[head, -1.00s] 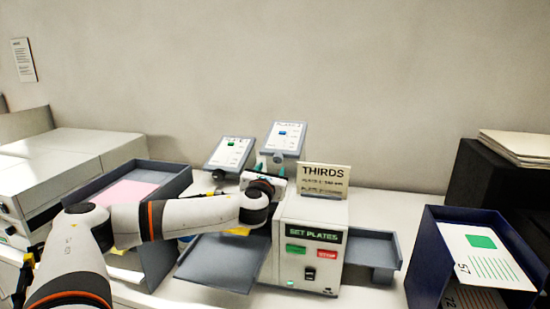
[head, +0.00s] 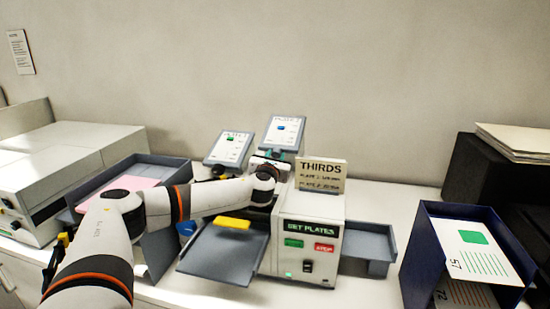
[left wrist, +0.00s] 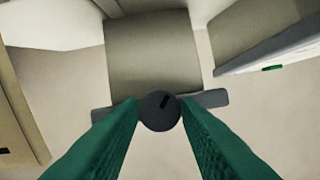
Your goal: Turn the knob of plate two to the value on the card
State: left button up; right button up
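The cream THIRDS card (head: 321,178) stands on the SET PLATES box (head: 312,235); its plate values are too small to read surely. Two tilted plate panels stand behind: one with a green mark (head: 229,149) and, right of it, one with a blue mark (head: 283,133). My left gripper (head: 271,160) is in front of the right panel, its fingertips hidden in the head view. In the left wrist view its green fingers (left wrist: 160,110) flank a round dark knob (left wrist: 152,112) with a slanted black mark. Whether they press on it is unclear. My right gripper is out of view.
A grey tray (head: 222,260) lies left of the box, with a yellow block (head: 233,223) at its back edge. A grey shelf (head: 368,245) is on the right. A blue bin (head: 425,255) holds numbered cards. A tray with a pink sheet (head: 130,184) is at left.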

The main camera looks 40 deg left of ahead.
pick_arm(q)
jog(key=c, duration=0.5)
jog(key=shift+s+a+f+n+t+h+b, duration=0.1)
jog(key=shift+f+n+t+h+b, duration=0.1)
jog(key=shift+n+h+b, duration=0.3)
jog(key=shift+a+f+n+t+h+b, duration=0.1)
jog(key=shift+n+t+h+b, duration=0.1)
jog(key=shift+n+b, duration=0.5)
jog(key=n+t+h+b, duration=0.1)
jog(key=n+b, duration=0.1)
jog(key=b, duration=0.1)
jog(key=shift+h, duration=0.3)
jog(key=n+t+h+b, duration=0.1)
jog(key=n+b, duration=0.1)
jog(key=n+t+h+b, duration=0.1)
jog(key=n+b, duration=0.1)
jog(key=b, duration=0.1)
jog(key=shift+a+f+n+b, duration=0.2)
jog(key=shift+n+b, duration=0.1)
jog(key=n+t+b, duration=0.1)
jog(key=n+b, duration=0.1)
jog(key=shift+h+b, duration=0.3)
jog(key=shift+h, duration=0.1)
jog(key=shift+r+n, duration=0.15)
jog(key=shift+n, duration=0.25)
